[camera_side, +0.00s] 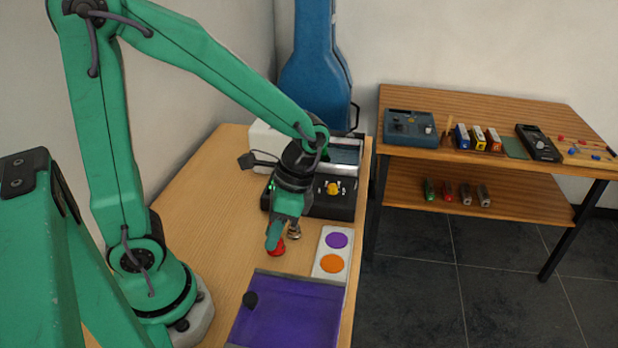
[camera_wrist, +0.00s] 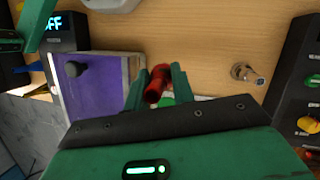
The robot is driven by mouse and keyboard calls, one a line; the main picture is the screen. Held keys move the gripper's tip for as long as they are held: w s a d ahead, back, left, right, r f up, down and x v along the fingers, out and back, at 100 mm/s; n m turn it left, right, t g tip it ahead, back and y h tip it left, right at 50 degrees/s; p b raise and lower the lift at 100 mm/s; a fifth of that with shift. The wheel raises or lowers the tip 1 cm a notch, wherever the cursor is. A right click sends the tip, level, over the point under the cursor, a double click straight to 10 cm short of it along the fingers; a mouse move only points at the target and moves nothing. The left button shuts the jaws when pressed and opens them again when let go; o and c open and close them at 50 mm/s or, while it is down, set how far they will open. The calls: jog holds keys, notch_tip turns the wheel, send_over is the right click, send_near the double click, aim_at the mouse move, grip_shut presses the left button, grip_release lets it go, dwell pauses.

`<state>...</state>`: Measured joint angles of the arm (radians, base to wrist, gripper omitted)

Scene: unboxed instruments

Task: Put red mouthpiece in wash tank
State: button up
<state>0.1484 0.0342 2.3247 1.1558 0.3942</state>
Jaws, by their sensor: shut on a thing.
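The red mouthpiece (camera_side: 277,250) is at the tips of my gripper (camera_side: 279,238), low over the wooden table. In the wrist view my gripper (camera_wrist: 160,80) is shut on the red mouthpiece (camera_wrist: 155,90), which sits between its two fingers. I cannot tell whether it touches the table. The wash tank (camera_side: 346,150) is an open metal basin at the back of the table, behind a black panel with a yellow knob (camera_side: 333,188). My arm partly hides this unit. In the wrist view only its black panel shows at the right edge, with the knob (camera_wrist: 308,124).
A silver mouthpiece (camera_side: 294,232) stands right of my gripper. A white tray (camera_side: 319,268) with purple and orange discs lies to the right. Bare table (camera_side: 212,215) lies to the left.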

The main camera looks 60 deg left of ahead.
jog(key=shift+w, duration=0.1)
jog(key=w+a+r, duration=0.1)
jog(key=w+r, duration=0.4)
jog(key=w, duration=0.6)
jog(key=w+a+r, duration=0.2)
jog(key=w+r, duration=0.3)
jog(key=w, duration=0.6)
jog(key=shift+a+r+n+h, duration=0.2)
jog(key=shift+r+n+h, duration=0.1)
jog(key=shift+n, duration=0.1)
jog(key=shift+r, duration=0.1)
notch_tip(320, 180, up, 9)
jog(key=w+n, duration=0.2)
jog(key=shift+r, duration=0.7)
